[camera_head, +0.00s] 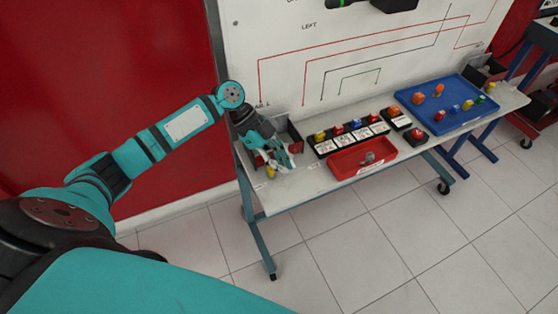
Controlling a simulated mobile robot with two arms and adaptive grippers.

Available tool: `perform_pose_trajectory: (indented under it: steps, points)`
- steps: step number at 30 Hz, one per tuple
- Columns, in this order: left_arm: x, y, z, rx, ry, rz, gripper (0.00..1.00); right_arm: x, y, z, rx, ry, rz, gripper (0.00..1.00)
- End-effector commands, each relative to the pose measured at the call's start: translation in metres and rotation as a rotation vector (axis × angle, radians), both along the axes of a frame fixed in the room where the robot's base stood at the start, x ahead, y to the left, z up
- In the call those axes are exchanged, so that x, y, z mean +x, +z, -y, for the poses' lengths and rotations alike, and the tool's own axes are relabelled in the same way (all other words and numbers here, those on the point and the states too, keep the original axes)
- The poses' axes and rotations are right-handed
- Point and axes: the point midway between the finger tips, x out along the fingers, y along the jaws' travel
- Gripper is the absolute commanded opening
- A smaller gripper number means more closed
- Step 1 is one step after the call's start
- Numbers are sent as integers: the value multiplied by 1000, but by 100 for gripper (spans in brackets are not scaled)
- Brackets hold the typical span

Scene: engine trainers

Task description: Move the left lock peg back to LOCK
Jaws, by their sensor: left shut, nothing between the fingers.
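My left gripper (284,160) reaches in from the left over the left end of the white bench (312,182). It points down, is shut, and has nothing visible in it. A small yellow piece (270,172) shows just below and left of the fingertips, near the bench's left edge; I cannot tell whether the fingers touch it. No lock peg or LOCK marking can be made out for sure at this size, and the gripper hides part of this corner. My right gripper is not in view.
A dark bin (294,134) stands behind the gripper. To its right are black blocks with coloured knobs (356,125), a red tray (343,172) with a grey item, and a blue tray (408,96) with coloured pieces. A white diagram panel (290,45) rises behind the bench.

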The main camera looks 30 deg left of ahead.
Motion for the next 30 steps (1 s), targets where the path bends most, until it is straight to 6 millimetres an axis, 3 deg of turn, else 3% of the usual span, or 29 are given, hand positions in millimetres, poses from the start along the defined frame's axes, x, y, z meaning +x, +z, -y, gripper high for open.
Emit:
perform_pose_trajectory:
  steps: [5,6,9,16,21,30]
  points:
    - [-1,14,38,-6,1,1,0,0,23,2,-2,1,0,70]
    - [1,15,23,2,10,4,0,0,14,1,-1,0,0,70]
    - [1,32,6,2,10,4,0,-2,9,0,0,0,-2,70]
    - [1,65,-23,1,9,3,0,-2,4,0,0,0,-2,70]
    - [1,77,-34,-1,8,1,0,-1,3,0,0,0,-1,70]
    - [1,80,-36,-1,7,0,0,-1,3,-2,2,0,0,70]
